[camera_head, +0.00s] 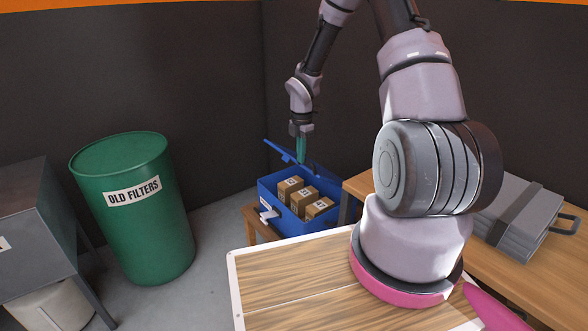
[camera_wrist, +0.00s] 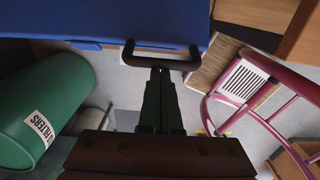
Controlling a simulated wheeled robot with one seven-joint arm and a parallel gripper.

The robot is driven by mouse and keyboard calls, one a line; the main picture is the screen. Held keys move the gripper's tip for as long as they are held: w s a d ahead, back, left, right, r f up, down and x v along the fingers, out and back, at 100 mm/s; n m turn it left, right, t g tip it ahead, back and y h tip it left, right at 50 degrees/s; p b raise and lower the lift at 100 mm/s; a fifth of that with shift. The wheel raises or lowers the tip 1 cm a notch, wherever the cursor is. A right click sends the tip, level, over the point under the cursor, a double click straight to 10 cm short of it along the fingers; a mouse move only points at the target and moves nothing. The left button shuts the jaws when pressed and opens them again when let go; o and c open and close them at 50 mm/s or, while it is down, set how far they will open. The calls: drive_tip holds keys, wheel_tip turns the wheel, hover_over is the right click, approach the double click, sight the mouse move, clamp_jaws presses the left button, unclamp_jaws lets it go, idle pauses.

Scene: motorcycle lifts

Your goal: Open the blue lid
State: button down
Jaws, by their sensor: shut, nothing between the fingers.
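The blue box (camera_head: 283,211) stands on a low wooden stand, with several small cardboard boxes (camera_head: 304,198) inside showing from above. Its blue lid (camera_head: 283,152) is raised and tilted at the back, seen nearly edge-on. In the wrist view a blue panel, seemingly the lid (camera_wrist: 140,18), fills the top. A dark U-shaped bar (camera_wrist: 160,63) lies at its edge, right at the fingertips. My gripper (camera_head: 302,160) points down at the lid; its green fingers are shut and empty. It also shows in the wrist view (camera_wrist: 160,78). I cannot tell whether the fingertips touch the bar or lid.
A green drum (camera_head: 135,215) marked OLD FILTERS stands left of the box, beside a grey cabinet (camera_head: 30,225). A wooden bench (camera_head: 535,275) with a grey case (camera_head: 515,217) is at right. Dark walls close the corner behind the box. Some floor is clear between drum and box.

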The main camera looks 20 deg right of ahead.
drive_tip(key=w+d+r, duration=0.3)
drive_tip(key=w+d, duration=0.1)
drive_tip(key=d, duration=0.6)
drive_tip(key=w+d+r+y, duration=0.1)
drive_tip(key=w+d+r, duration=0.2)
drive_tip(key=d, duration=0.8)
drive_tip(key=w+d+r+y, duration=0.1)
drive_tip(key=w+d+r, duration=0.3)
drive_tip(key=d, duration=0.6)
drive_tip(key=shift+w+d+r+g, duration=0.3)
drive_tip(key=shift+d+r+g, duration=0.1)
drive_tip(key=shift+r, duration=0.2)
